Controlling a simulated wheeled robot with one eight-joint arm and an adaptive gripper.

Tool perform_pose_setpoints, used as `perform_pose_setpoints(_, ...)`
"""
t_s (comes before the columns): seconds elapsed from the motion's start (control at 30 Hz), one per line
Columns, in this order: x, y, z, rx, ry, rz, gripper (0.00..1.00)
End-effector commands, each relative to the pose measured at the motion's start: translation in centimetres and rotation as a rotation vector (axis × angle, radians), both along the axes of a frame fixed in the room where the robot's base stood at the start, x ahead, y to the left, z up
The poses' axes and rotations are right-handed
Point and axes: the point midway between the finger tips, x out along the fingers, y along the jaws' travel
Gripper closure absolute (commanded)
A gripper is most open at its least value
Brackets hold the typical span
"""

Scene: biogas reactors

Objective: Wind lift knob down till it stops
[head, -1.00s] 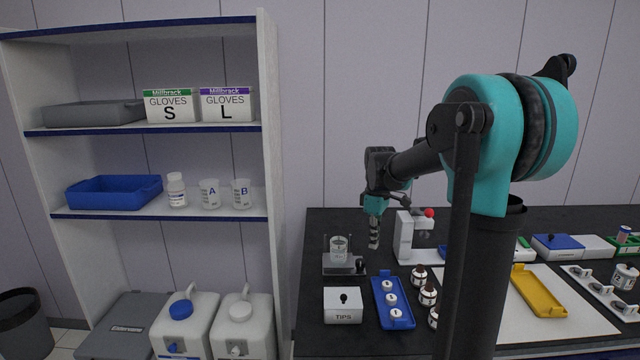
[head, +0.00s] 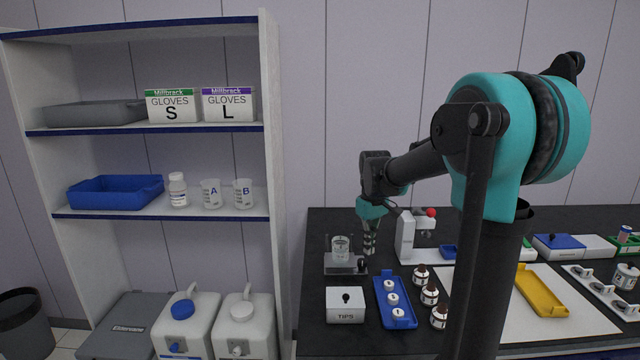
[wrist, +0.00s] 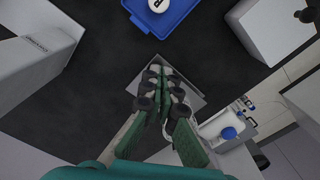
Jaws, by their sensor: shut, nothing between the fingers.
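The lift is a small grey stand (head: 340,266) on the left of the black bench, with a clear beaker (head: 340,246) on it. Its black lift knob (head: 362,266) is at the right side of the stand. My gripper (head: 368,251) is shut and empty, pointing down just above and beside the knob in the head view. I cannot tell whether it touches the knob. In the wrist view my shut gripper (wrist: 163,75) lies over the grey plate of the stand (wrist: 195,99) and hides the knob.
A white device with a red ball (head: 407,240) stands close on the right. A shelf unit (head: 270,130) is left of the bench.

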Motion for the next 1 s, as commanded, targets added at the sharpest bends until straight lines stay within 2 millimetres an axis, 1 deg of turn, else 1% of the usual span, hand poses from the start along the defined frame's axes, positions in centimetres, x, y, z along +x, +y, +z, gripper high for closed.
perform_pose_setpoints(0.2,0.0,0.0,-2.8,0.0,0.0,0.001,1.0)
perform_pose_setpoints(0.43,0.0,0.0,-4.8,0.0,0.0,0.002,1.0)
perform_pose_setpoints(0.6,0.0,0.0,-5.3,0.0,0.0,0.002,1.0)
perform_pose_setpoints(1.0,0.0,0.0,-5.4,0.0,0.0,0.003,1.0)
